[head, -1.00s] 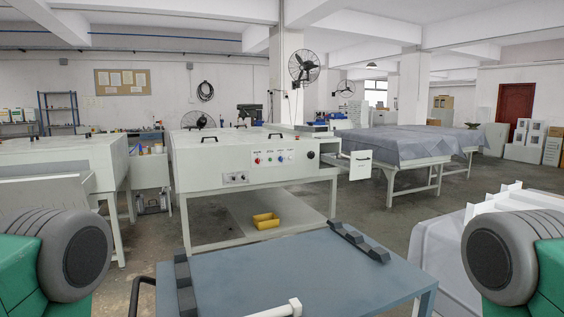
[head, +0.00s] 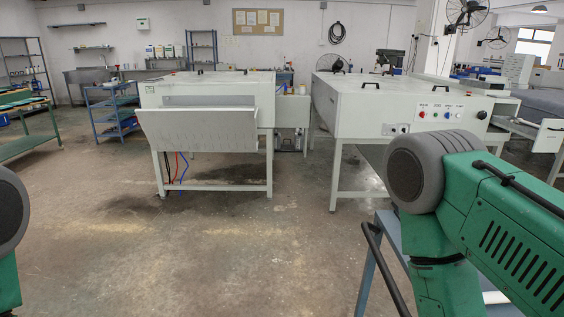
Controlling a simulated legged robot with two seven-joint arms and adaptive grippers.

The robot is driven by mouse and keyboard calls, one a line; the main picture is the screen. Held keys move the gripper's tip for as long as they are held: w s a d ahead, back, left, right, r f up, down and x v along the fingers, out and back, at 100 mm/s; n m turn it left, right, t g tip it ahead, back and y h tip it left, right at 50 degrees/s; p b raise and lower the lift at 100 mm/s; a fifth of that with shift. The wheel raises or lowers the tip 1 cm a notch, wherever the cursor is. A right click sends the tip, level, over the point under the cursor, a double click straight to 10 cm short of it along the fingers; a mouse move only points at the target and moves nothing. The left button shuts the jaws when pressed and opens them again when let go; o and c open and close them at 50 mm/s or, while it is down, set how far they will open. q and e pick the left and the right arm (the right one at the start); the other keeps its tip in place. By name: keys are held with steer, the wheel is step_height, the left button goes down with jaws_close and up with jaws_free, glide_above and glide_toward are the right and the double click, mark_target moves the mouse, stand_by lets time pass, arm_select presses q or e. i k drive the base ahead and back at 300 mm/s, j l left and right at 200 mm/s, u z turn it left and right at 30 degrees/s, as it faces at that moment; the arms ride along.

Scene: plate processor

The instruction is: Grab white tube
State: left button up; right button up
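A small white piece (head: 495,297) shows at the bottom right, mostly hidden behind my green right arm. It may be part of the white tube, but too little shows to be sure. It appears to be over the blue-grey cart (head: 368,272), whose left edge and dark handle show beside my arm. Neither gripper is in view; only the grey joints and green links of my arms show at the left and right edges.
A white machine (head: 205,100) with a sloped front tray stands ahead. A second white machine (head: 420,110) with a control panel stands to its right. A blue shelf cart (head: 112,108) and a green table (head: 25,125) stand at the left. The middle floor is clear.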

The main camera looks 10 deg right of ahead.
mark_target(521, 121)
steer(key=i+j, duration=0.3)
steer(key=i, duration=0.15)
steer(key=i+j+u, duration=0.1)
steer(key=i+j, duration=0.15)
steer(key=i, duration=0.15)
steer(key=i+j+u, duration=0.1)
steer(key=i+j, duration=0.15)
steer(key=i, duration=0.2)
steer(key=i+l+z, duration=0.15)
steer(key=i+z, duration=0.2)
steer(key=i, duration=0.3)
steer(key=i+z, duration=0.4)
steer(key=i, duration=0.25)
steer(key=i+j+z, duration=0.35)
steer(key=i, duration=0.25)
steer(key=i+l+z, duration=0.45)
steer(key=i+z, duration=0.45)
steer(key=i, duration=0.15)
steer(key=i+z, duration=0.45)
steer(key=i, duration=0.15)
steer(key=i+j+z, duration=0.3)
steer(key=i+z, duration=0.4)
steer(key=i, duration=1.6)
